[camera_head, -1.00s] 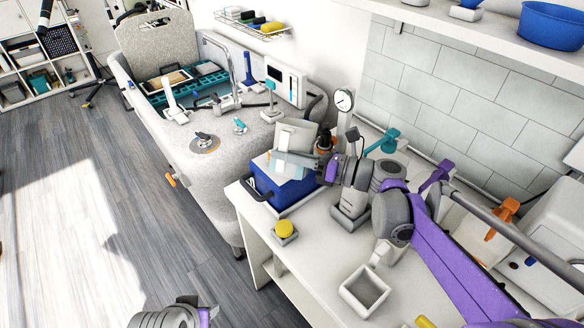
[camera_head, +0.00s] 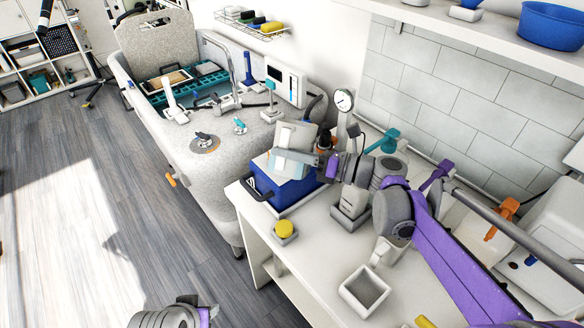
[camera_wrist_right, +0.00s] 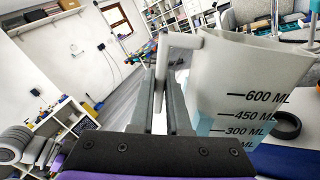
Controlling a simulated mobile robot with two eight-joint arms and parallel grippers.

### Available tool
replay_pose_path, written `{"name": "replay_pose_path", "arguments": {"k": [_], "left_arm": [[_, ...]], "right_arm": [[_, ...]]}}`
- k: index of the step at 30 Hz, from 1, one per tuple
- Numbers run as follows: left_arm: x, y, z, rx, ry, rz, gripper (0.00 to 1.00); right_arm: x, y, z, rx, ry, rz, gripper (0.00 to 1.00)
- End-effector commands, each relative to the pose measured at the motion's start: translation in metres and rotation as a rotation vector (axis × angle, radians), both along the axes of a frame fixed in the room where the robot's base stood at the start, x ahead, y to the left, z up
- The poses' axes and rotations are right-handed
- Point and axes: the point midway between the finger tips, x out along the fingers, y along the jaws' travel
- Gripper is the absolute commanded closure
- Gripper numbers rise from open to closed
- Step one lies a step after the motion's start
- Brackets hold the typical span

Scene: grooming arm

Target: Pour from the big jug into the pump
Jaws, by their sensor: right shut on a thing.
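The big jug (camera_wrist_right: 250,85) is a pale translucent measuring jug marked in ML, with light blue liquid low inside. It fills the right of the right wrist view and looks tilted there. My right gripper (camera_wrist_right: 165,95) is shut on its handle (camera_wrist_right: 180,45). In the head view the jug (camera_head: 294,134) is held above or just in front of a blue box, with my right gripper (camera_head: 318,167) at its right. I cannot tell for certain which thing is the pump. Only a grey and purple part of my left arm shows at the bottom edge; its fingers are out of view.
The blue box (camera_head: 280,188) stands at the table's back left corner. A dark bottle (camera_head: 325,141), a gauge (camera_head: 343,101) and a grey stand (camera_head: 350,216) are close by.

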Motion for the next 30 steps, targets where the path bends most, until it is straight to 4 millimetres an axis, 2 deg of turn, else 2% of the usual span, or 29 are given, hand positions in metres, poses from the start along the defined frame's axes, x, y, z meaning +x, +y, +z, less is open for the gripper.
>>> {"name": "replay_pose_path", "arguments": {"k": [18,30], "left_arm": [[0.0000,0.0000,0.0000,0.000,0.000,0.000,0.50],[0.0001,0.0000,0.0003,0.000,0.000,0.000,0.50]], "right_arm": [[0.0001,0.0000,0.0005,0.002,0.001,-0.001,1.00],[0.0020,-0.0009,0.0064,0.035,0.076,0.000,1.00]]}}
